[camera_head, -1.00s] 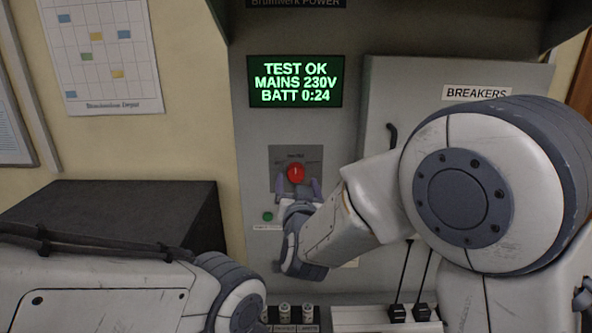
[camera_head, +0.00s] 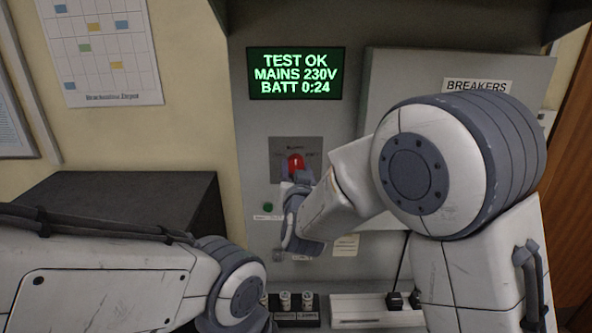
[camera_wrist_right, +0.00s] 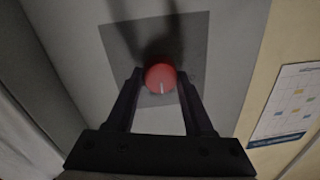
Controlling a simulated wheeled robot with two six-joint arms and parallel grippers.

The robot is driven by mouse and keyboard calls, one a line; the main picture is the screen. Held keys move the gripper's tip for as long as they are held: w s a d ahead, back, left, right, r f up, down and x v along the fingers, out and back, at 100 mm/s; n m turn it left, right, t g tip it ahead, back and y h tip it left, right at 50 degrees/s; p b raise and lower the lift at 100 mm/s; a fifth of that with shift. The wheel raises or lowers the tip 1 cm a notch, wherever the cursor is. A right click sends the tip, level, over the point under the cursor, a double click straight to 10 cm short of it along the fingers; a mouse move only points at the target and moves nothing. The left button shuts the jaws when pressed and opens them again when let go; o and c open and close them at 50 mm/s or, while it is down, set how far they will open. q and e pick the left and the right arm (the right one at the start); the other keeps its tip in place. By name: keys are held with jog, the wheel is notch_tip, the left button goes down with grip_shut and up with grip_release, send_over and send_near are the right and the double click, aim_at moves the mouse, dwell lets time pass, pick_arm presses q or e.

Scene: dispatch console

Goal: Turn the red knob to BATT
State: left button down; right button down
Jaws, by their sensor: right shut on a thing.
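The red knob (camera_head: 296,163) sits on a dark square plate (camera_head: 283,147) on the grey console front, under the green display. My right gripper (camera_head: 297,176) is at the knob from below and shut on it. In the right wrist view the red knob (camera_wrist_right: 160,78) shows between the two dark fingers (camera_wrist_right: 160,90), with a pale pointer line on its face. The plate's lettering is too small to read, so I cannot tell which mark the pointer is at. My left arm comes in at lower left; its gripper is out of view.
The display (camera_head: 295,73) reads TEST OK, MAINS 230V, BATT 0:24. A breakers panel (camera_head: 420,75) is at right, partly behind my right arm. A green button (camera_head: 268,207) lies below left of the knob. Small fuse-like cylinders (camera_head: 285,300) stand on a ledge below.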

jog(key=shift+f+m+t+b, duration=0.1)
jog(key=shift+m+t+b, duration=0.2)
jog(key=shift+m+b, duration=7.3)
jog(key=n+b, duration=0.2)
jog(key=b, duration=0.1)
jog(key=shift+n, duration=0.4)
jog(key=shift+h, duration=0.3)
jog(key=shift+c, duration=1.4)
grip_release()
jog(key=shift+s, duration=0.1)
